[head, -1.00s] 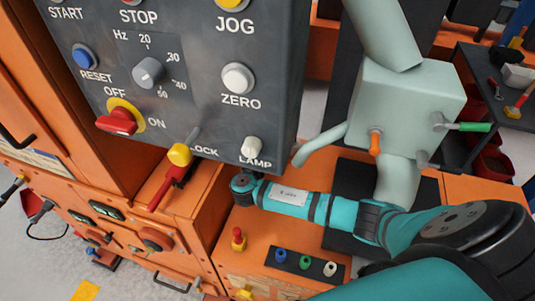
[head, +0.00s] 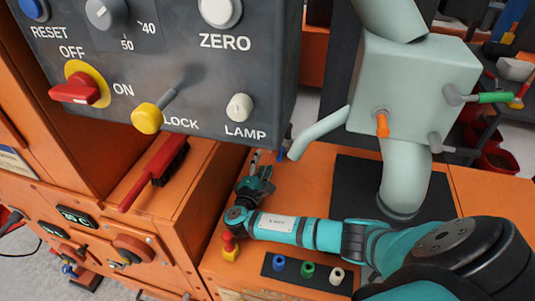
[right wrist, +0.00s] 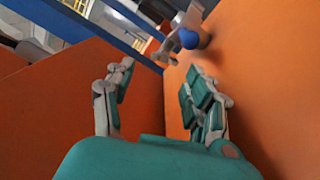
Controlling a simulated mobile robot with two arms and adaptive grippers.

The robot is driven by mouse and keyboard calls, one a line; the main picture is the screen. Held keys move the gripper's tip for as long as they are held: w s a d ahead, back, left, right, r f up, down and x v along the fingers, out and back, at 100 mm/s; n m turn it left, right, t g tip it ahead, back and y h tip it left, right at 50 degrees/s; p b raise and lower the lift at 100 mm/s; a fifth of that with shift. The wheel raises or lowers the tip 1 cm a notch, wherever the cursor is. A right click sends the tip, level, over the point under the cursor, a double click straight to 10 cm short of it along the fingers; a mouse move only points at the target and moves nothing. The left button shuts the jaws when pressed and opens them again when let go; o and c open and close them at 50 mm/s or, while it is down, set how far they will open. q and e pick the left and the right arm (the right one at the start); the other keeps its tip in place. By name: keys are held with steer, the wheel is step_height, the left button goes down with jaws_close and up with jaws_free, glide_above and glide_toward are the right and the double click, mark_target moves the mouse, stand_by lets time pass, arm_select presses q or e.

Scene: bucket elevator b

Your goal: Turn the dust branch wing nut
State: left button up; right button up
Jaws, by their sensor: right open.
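My right gripper (head: 261,173) is open and empty, just above the orange deck, left of the pale grey-green housing. Its two separated fingers also show in the right wrist view (right wrist: 162,95). Beyond the fingertips in that view is a grey winged fitting with a round blue part (right wrist: 188,39), near the orange surface and apart from the fingers. A small blue part (head: 284,148) shows beyond the gripper in the head view. I cannot tell for sure that this is the dust branch wing nut. A thin pale branch pipe (head: 320,132) slopes down from the housing. My left gripper is not in view.
The grey control panel (head: 200,75) overhangs at upper left. A red-handled brush (head: 155,172) lies on the orange ledge. A red and yellow knob (head: 230,247) and a black strip with blue, green and white knobs (head: 307,271) are near my right arm. The housing (head: 410,90) stands right.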

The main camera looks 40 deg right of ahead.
steer(key=x, duration=0.2)
steer(key=b+x, duration=0.1)
steer(key=x, duration=0.1)
steer(key=f+x, duration=0.1)
steer(key=x, duration=0.1)
steer(key=shift+w+d+f, duration=0.1)
steer(key=shift+w+d, duration=0.05)
steer(key=shift+d, duration=0.05)
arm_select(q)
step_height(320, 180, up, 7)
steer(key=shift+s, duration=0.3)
arm_select(e)
steer(key=shift+w+d, duration=0.35)
steer(key=shift+d, duration=0.05)
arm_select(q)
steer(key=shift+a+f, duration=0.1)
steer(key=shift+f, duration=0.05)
arm_select(e)
steer(key=c, duration=0.9)
steer(key=shift+n+p, duration=0.6)
steer(key=shift+n, duration=0.6)
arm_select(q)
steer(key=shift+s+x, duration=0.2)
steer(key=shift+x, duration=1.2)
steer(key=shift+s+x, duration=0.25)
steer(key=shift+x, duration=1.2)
